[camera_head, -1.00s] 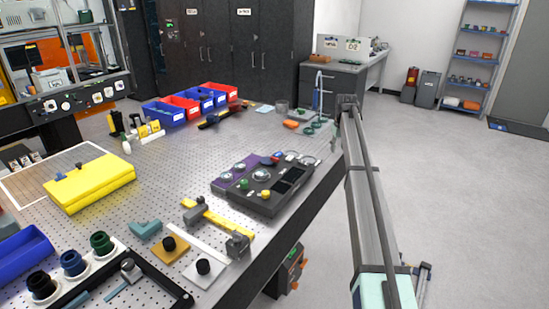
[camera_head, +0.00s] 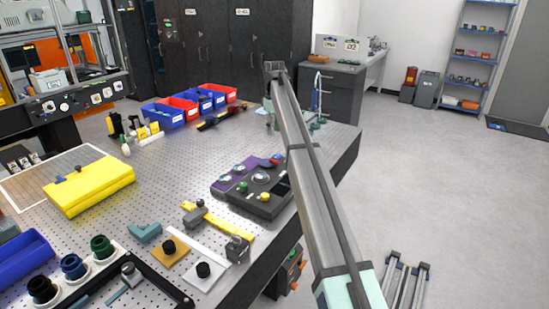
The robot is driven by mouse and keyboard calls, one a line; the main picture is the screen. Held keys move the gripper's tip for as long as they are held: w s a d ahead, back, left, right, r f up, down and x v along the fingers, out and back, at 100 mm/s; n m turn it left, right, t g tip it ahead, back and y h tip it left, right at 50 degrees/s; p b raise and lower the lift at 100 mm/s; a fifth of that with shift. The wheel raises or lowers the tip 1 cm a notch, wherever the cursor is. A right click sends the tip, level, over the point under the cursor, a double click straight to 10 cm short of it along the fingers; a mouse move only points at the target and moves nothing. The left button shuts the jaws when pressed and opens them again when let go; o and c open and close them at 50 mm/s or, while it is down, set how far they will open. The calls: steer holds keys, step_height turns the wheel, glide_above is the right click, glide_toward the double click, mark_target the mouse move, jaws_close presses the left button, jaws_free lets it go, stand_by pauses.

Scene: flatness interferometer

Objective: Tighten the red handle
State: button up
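I cannot pick out the red handle with certainty. A small red part (camera_head: 275,159) sits at the back of the dark control box on the table, partly beside my arm. An orange-red part (camera_head: 294,268) shows on a dark unit under the table's right edge. My arm rises from the bottom of the picture and reaches over the right side of the table. My gripper cannot be made out; the far end of the arm hides what lies behind it.
The perforated table (camera_head: 150,185) holds the control box (camera_head: 262,203), a yellow case (camera_head: 88,186), a yellow-handled tool (camera_head: 215,220) and a blue tray (camera_head: 22,258). Blue and red bins (camera_head: 180,108) stand at the back. The floor (camera_head: 440,180) to the right is mostly clear.

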mark_target(274, 160)
step_height(274, 160, down, 14)
steer(key=p, duration=0.3)
jaws_close()
